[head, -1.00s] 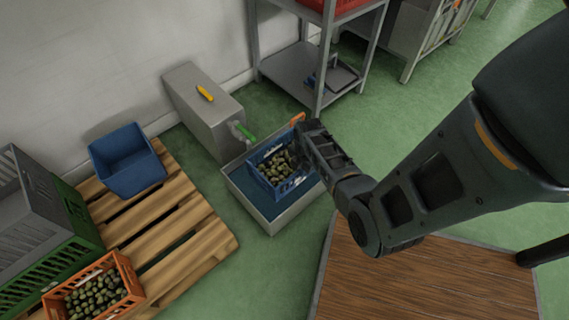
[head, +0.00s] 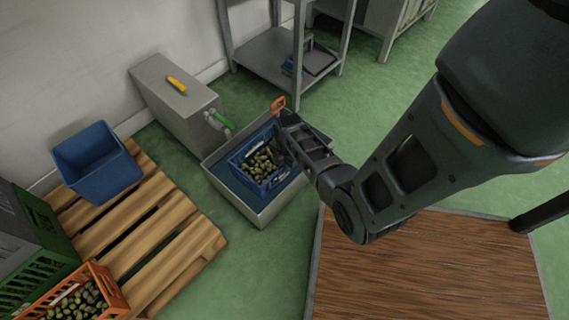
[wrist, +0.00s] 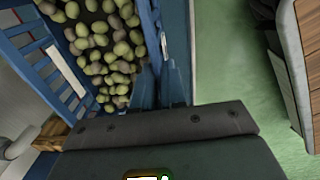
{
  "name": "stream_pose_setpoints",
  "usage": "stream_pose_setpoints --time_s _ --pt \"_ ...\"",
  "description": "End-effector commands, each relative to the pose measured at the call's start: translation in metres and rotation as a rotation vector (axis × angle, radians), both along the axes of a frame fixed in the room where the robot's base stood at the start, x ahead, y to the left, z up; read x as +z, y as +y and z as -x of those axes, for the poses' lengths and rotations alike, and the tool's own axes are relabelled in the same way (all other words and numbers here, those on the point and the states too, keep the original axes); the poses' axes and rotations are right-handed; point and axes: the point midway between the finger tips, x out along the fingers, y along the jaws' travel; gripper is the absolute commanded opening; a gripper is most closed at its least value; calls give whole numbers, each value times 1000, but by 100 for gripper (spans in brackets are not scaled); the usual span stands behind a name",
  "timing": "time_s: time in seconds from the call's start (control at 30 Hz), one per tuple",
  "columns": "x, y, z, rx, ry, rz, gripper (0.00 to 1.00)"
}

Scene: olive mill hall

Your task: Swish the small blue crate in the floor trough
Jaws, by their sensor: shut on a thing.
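The small blue crate (head: 240,174) is in the grey floor trough (head: 228,198), with blue water around it in the head view. It holds green and dark olives (head: 259,165) and looks roughly level; how deep it sits cannot be told. My gripper (head: 283,150) is at the crate's right side in the head view. In the wrist view the crate's slatted wall (wrist: 60,62) and its olives (wrist: 103,50) fill the upper left.
A grey box with a yellow object (head: 176,84) and a green-handled tap (head: 219,121) stand behind the trough. A pallet (head: 150,235) with a larger blue bin (head: 97,163) and an orange olive crate (head: 75,292) is left. A metal shelf (head: 270,62) stands behind; green floor lies between.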

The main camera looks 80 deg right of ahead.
Motion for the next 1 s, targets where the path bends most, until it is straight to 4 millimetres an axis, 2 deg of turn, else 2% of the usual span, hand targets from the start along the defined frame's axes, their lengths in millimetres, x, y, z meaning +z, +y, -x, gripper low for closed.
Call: stream_pose_setpoints --time_s 0.03,0.6,1.0 --pt "-8 -1 -1 -1 -2 2 0" --pt "-54 -1 0 -1 -2 2 0" --pt "-68 -1 -1 0 -1 2 0"
